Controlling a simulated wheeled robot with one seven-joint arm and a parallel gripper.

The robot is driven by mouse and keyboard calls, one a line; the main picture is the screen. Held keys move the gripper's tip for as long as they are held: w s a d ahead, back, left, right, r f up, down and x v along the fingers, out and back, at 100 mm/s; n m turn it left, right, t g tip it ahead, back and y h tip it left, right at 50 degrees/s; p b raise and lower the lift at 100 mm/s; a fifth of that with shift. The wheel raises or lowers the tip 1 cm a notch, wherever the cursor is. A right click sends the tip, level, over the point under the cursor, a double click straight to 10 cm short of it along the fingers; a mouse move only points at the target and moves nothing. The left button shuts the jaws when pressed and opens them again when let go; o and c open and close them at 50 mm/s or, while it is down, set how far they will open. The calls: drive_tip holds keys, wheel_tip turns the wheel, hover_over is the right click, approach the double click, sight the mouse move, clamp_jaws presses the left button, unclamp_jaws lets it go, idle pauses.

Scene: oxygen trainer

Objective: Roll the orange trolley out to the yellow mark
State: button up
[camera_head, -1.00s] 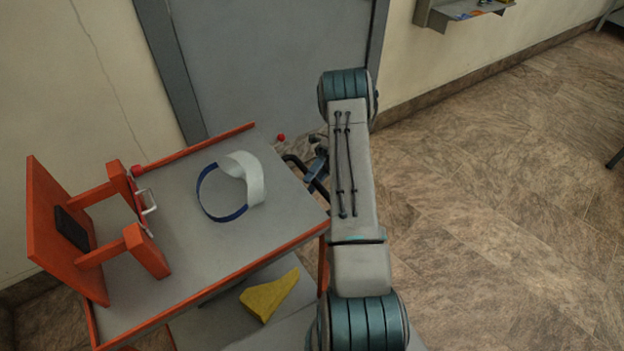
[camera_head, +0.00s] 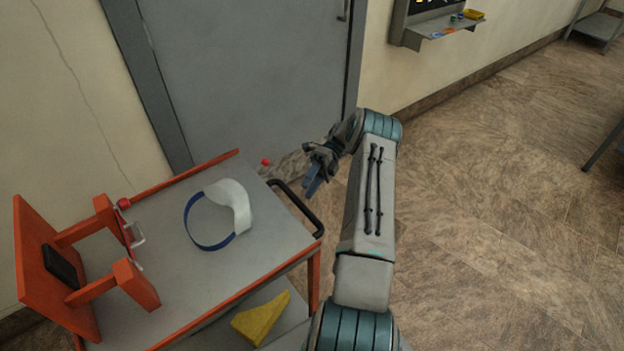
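The orange trolley (camera_head: 262,277) stands at the lower left, with a grey top and orange rims. Its black handle bar (camera_head: 303,212) sticks out from the right end of the top. My gripper (camera_head: 312,183) is close to the handle, just above and beyond it in the picture; it looks apart from the bar. The gripper is small and dark here, so I cannot tell how far its fingers are spread. No yellow mark shows on the floor; my arm hides part of the floor.
On the trolley top are an orange frame (camera_head: 40,275) and a white-and-blue band (camera_head: 232,205). A yellow wedge-shaped thing (camera_head: 262,318) lies on the lower shelf. A grey door (camera_head: 255,75) stands behind. The tiled floor (camera_head: 480,200) to the right is open.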

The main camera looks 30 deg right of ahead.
drive_tip(key=shift+w+d+r, duration=0.15)
drive_tip(key=shift+d, duration=0.25)
idle(0.5)
drive_tip(key=a+r+n+h, duration=0.1)
drive_tip(key=a+r+n, duration=0.1)
drive_tip(key=r, duration=0.1)
drive_tip(key=a+r+n+h, duration=0.2)
drive_tip(key=r, duration=0.1)
drive_tip(key=w+a+r+n+h, duration=0.1)
drive_tip(key=a+r+n+h, duration=0.1)
drive_tip(key=a+r, duration=0.1)
drive_tip(key=shift+r+n+p, duration=0.2)
drive_tip(key=shift+n+p, duration=0.15)
drive_tip(key=shift+n, duration=0.05)
drive_tip(key=s+a+r+n+t+h, duration=0.6)
drive_tip(key=s+a+r+n+h, duration=0.2)
drive_tip(key=s+a+r+n, duration=0.5)
drive_tip(key=s+r+n+t+h+p, duration=0.1)
drive_tip(key=s+r+n+t, duration=0.1)
drive_tip(key=s+n+t, duration=0.2)
drive_tip(key=s+n, duration=0.3)
drive_tip(key=n, duration=0.4)
drive_tip(key=shift+s+a+r+t, duration=0.15)
drive_tip(key=shift+s+r+t, duration=0.15)
drive_tip(key=shift+s+r, duration=0.1)
